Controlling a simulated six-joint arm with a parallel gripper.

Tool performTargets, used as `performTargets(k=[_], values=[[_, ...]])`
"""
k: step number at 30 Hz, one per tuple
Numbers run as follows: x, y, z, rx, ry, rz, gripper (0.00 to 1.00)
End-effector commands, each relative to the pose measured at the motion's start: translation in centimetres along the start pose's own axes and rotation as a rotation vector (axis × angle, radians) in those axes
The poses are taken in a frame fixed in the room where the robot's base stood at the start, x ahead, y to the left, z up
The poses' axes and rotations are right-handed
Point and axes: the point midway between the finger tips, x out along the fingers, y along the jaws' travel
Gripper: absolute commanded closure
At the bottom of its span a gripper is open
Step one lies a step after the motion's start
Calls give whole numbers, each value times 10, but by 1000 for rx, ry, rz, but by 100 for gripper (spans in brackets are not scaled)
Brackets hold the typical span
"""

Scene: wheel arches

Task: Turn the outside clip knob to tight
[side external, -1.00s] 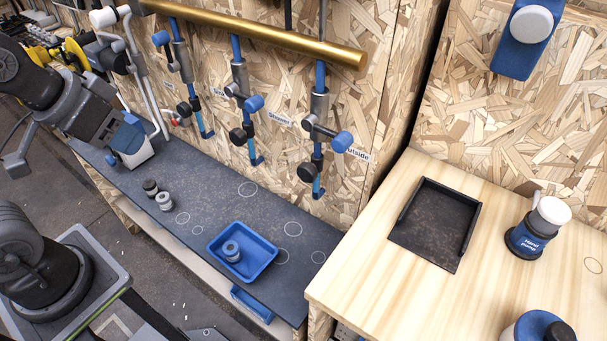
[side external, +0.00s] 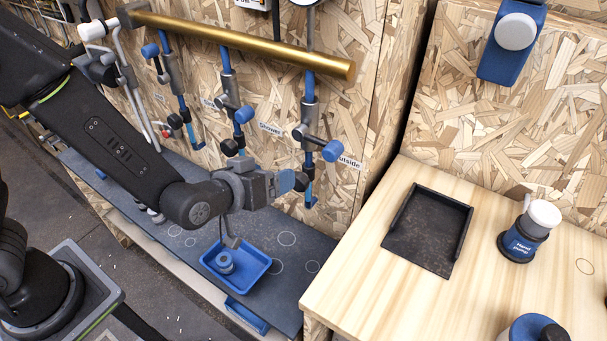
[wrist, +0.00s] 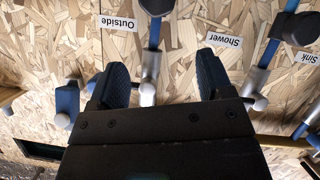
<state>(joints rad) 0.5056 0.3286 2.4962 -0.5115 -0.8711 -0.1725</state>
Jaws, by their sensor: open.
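The Outside clip hangs under the brass pipe (side external: 250,45), with a grey sleeve (side external: 308,113), a blue knob (side external: 332,151) on a side arm, and a dark round knob (side external: 300,181) low on its blue strip. My gripper (side external: 287,182) is just left of that dark knob, which it partly hides; I cannot tell if they touch. In the wrist view, upside down, my gripper (wrist: 162,80) is open, its fingers apart on either side of the Outside clip's line. The dark knob (wrist: 157,5) shows at the top edge, beyond the fingertips. Nothing is visibly held.
The Shower clip (side external: 240,115) and other clips hang to the left on the same board. Below are a blue tray (side external: 262,262) with a grey part (side external: 225,262) and a dark shelf. A wooden bench (side external: 370,285) with a hand pump (side external: 525,240) stands right.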

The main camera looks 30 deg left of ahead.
Motion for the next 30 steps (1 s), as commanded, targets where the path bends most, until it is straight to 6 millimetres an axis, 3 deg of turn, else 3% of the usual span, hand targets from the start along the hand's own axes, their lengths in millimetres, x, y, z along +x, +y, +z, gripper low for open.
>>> performTargets(k=[1, 6, 12, 20, 30], values=[[4, -1, 18, 19, 35, -9, 27], [5, -6, 54, 88, 221, -18, 27], [-6, -10, 77, 171, 377, 3, 27], [-1, -9, 76, 191, 428, 13, 27], [58, -7, 49, 190, 427, 12, 27]])
